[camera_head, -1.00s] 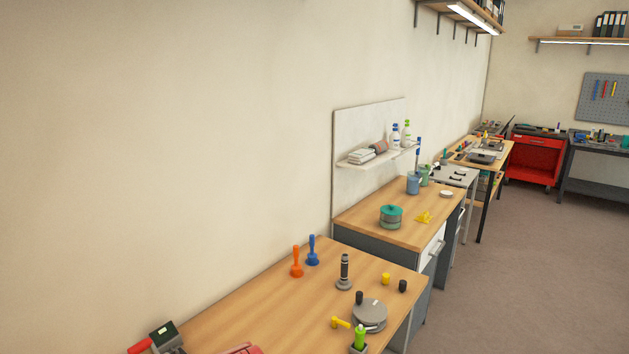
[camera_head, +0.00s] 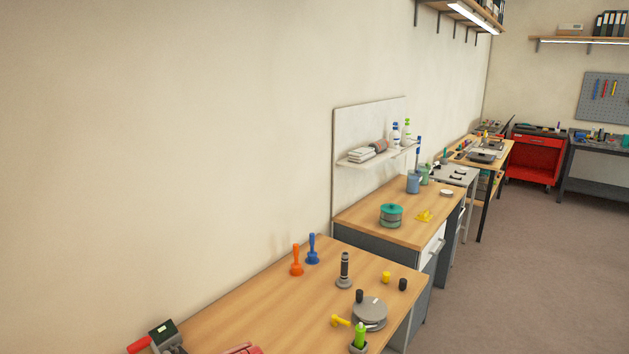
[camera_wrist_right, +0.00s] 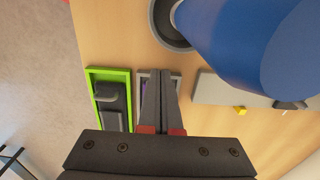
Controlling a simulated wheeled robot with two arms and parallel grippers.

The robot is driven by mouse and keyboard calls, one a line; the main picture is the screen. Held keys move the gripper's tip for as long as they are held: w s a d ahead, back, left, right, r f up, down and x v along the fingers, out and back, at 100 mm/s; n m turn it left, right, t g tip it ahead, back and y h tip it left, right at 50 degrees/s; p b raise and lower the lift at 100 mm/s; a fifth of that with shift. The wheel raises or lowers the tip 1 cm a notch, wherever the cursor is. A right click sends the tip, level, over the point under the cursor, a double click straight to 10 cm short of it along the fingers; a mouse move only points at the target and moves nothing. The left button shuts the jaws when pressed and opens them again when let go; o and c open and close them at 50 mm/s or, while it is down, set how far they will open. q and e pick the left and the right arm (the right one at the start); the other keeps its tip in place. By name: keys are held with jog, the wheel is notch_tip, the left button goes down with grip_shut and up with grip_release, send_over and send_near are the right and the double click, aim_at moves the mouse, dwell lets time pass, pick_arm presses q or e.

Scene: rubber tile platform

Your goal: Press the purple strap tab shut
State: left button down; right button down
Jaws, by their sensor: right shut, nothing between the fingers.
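In the right wrist view, my right gripper (camera_wrist_right: 160,75) is shut and empty, its dark fingers pointing down over a wooden bench top. The fingertips lie over a grey-framed rectangular piece (camera_wrist_right: 142,73). A small sliver of purple (camera_wrist_right: 144,88) shows just left of the fingers, inside that frame. It may be the strap tab, but the fingers hide most of it. I cannot tell whether the fingers touch it or whether it is shut. The head view shows no gripper and no purple tab.
A bright green frame (camera_wrist_right: 91,90) with a black part (camera_wrist_right: 112,105) lies left of the fingers. A large blue shape (camera_wrist_right: 245,45) fills the upper right. The head view's near bench (camera_head: 270,300) holds several tools.

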notch_tip(320, 180, up, 8)
jog(key=p, duration=0.8)
jog(key=shift+f, duration=0.1)
